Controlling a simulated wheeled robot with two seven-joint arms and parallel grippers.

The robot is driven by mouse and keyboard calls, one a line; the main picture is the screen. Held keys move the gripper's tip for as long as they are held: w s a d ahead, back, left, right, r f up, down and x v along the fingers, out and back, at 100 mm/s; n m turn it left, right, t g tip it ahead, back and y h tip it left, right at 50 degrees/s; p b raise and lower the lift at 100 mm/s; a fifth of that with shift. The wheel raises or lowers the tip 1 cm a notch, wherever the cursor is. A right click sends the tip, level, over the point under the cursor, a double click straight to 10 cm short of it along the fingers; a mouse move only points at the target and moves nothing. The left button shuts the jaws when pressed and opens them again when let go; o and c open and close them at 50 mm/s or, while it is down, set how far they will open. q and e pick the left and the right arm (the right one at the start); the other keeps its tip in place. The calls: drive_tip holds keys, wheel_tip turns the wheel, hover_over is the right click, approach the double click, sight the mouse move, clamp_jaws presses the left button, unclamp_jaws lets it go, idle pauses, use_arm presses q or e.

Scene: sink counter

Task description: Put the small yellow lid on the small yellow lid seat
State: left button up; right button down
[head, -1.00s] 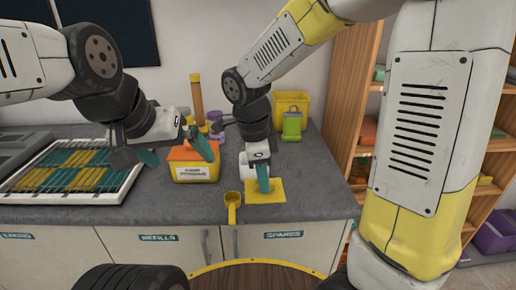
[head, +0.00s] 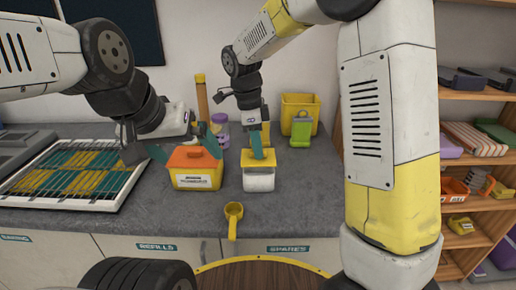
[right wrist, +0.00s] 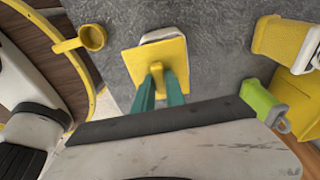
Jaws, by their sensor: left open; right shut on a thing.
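The small yellow lid (head: 262,165) is a flat yellow square with a raised grip. My right gripper (head: 257,153) is shut on that grip; the lid also shows in the right wrist view (right wrist: 137,62). A small white container (head: 258,182), which looks like the lid seat, stands under the lid on the counter. In the right wrist view its white edge (right wrist: 163,34) shows past one side of the lid. I cannot tell whether lid and container touch. My left gripper (head: 184,152) is open, its teal fingers at either side of the orange top of a yellow box (head: 197,179).
A yellow scoop (head: 233,212) lies near the counter's front edge. A yellow bin (head: 300,103), a green item (head: 301,131) and a purple-topped jar (head: 220,126) stand behind. A white-framed rack (head: 112,203) is at left. Bare counter (head: 305,185) lies right of the container.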

drive_tip(key=shift+w, duration=0.6)
drive_tip(key=shift+f, duration=1.8)
drive_tip(key=shift+f, duration=0.1)
drive_tip(key=c, duration=1.4)
unclamp_jaws()
